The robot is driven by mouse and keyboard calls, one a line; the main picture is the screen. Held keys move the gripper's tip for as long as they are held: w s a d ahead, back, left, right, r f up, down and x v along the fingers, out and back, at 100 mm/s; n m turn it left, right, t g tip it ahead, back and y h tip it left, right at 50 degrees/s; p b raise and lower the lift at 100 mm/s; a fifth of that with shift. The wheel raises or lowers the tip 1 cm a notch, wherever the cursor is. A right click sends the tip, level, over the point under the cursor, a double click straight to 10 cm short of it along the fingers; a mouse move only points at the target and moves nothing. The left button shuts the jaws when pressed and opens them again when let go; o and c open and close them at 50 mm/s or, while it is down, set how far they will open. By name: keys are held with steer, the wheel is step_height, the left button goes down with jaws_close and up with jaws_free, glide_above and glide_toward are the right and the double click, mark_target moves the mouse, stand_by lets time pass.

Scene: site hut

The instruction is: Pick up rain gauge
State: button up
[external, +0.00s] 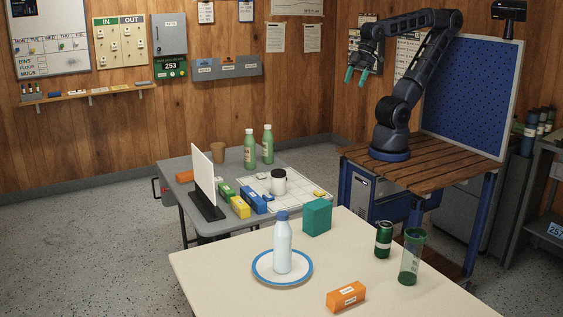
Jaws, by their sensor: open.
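What looks like the rain gauge (409,268) is a clear, green-tinted tall cylinder. It stands upright near the right edge of the cream table (215,267), with darker green at its bottom. My gripper (355,77), with teal fingertips, is open and empty. It is raised high in front of the back wall, well above and apart from the gauge. My arm stands on the slatted wooden bench behind the cream table.
A dark green can (383,240) stands close beside the gauge, on its left. An orange box (346,296), a teal box (317,217) and a white bottle (282,247) on a blue-rimmed plate (265,279) share the table. The slatted bench (425,178) is mostly clear.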

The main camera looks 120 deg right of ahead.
steer(key=shift+w, duration=0.1)
steer(key=w+a+r+n+g, duration=0.25)
steer(key=w+a+n, duration=0.35)
steer(key=w+a, duration=1.1)
steer(key=n+g, duration=0.2)
steer(key=n, duration=0.8)
glide_above(414, 243)
steer(key=s+d, duration=0.2)
step_height(414, 243, down, 26)
steer(key=f, duration=0.1)
steer(key=shift+a+f, duration=0.15)
steer(key=shift+f, duration=5.1)
steer(key=c, duration=1.2)
